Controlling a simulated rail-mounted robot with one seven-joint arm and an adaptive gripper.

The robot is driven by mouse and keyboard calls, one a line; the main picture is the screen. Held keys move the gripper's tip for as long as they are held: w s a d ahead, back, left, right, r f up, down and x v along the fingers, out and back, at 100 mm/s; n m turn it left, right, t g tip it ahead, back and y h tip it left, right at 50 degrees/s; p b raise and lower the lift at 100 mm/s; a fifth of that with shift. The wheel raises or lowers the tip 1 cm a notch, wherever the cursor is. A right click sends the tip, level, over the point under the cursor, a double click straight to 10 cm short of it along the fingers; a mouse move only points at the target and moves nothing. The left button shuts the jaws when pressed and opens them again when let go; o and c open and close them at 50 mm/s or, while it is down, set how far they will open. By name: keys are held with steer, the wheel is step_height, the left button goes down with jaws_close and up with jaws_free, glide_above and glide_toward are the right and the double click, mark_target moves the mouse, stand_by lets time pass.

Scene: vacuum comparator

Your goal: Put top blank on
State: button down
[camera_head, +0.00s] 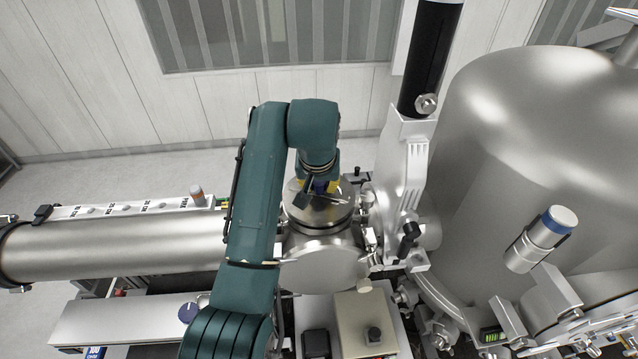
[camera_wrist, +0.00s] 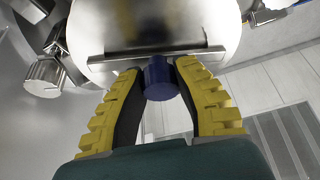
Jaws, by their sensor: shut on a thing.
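My gripper (camera_head: 320,186) points down over the top of the steel chamber (camera_head: 325,265). In the wrist view its two yellow and black fingers (camera_wrist: 157,76) are shut on a dark blue cylindrical knob (camera_wrist: 160,82). The knob stands on a shiny round metal plate with a straight bar across it, which looks like the top blank (camera_wrist: 215,22). In the head view the blank (camera_head: 318,212) is a silver disc directly under my gripper, at the chamber's top. I cannot tell whether it touches the flange below; the arm and fingers hide part of it.
A long steel tube (camera_head: 130,245) runs left from the chamber. A white gate valve (camera_head: 405,185) stands close on the right, with a large steel vessel (camera_head: 530,150) beyond it. A beige box (camera_head: 365,320) with a black knob sits in front. Room is tight around the chamber.

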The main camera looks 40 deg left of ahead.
stand_by(0.4)
steer(key=shift+f, duration=0.25)
steer(key=c, duration=0.9)
jaws_free()
steer(key=shift+o, duration=0.4)
steer(key=shift+f, duration=0.15)
steer(key=v, duration=1.2)
steer(key=shift+w, duration=0.1)
